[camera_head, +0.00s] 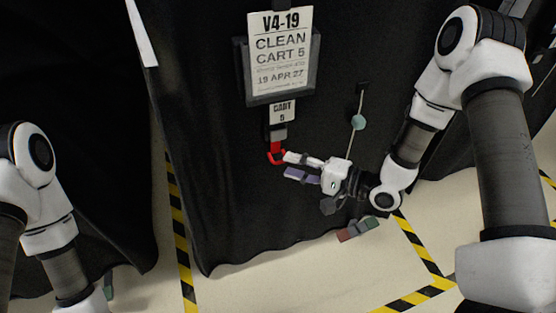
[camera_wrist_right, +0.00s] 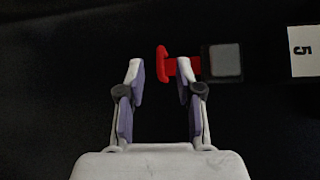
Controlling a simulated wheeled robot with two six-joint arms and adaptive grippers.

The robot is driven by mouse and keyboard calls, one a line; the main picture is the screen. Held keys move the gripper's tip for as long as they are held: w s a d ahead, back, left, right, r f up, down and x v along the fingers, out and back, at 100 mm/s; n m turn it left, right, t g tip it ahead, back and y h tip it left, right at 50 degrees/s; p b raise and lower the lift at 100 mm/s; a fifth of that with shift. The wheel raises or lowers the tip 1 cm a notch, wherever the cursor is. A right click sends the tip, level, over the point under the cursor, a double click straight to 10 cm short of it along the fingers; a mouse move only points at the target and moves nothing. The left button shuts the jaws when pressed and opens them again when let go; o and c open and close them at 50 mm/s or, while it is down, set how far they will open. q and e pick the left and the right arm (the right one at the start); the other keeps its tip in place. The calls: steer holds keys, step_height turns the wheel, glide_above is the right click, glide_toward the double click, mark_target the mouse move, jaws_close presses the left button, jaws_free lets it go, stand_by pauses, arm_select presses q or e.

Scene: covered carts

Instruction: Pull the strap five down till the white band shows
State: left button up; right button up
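A red pull loop (camera_head: 276,154) hangs from a short strap end under a grey buckle (camera_head: 279,133), below the tag reading "CART 5" (camera_head: 283,111) on the black cover. In the right wrist view the red loop (camera_wrist_right: 163,65) lies just past my fingertips, between them, with the right finger overlapping its stem. The buckle (camera_wrist_right: 224,60) and tag (camera_wrist_right: 303,51) are to its right. My right gripper (camera_head: 286,166) is open beside the loop; contact cannot be told. It shows in its wrist view (camera_wrist_right: 160,72). No white band shows. My left gripper is out of frame.
A red and green-grey piece (camera_head: 357,229) is near the floor. Yellow-black tape (camera_head: 182,240) marks the floor.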

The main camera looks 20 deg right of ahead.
mark_target(280, 161)
steer(key=x, duration=0.4)
jaws_close()
step_height(280, 161, down, 11)
steer(key=b, duration=0.5)
steer(key=shift+r, duration=0.1)
jaws_free()
steer(key=shift+r, duration=0.1)
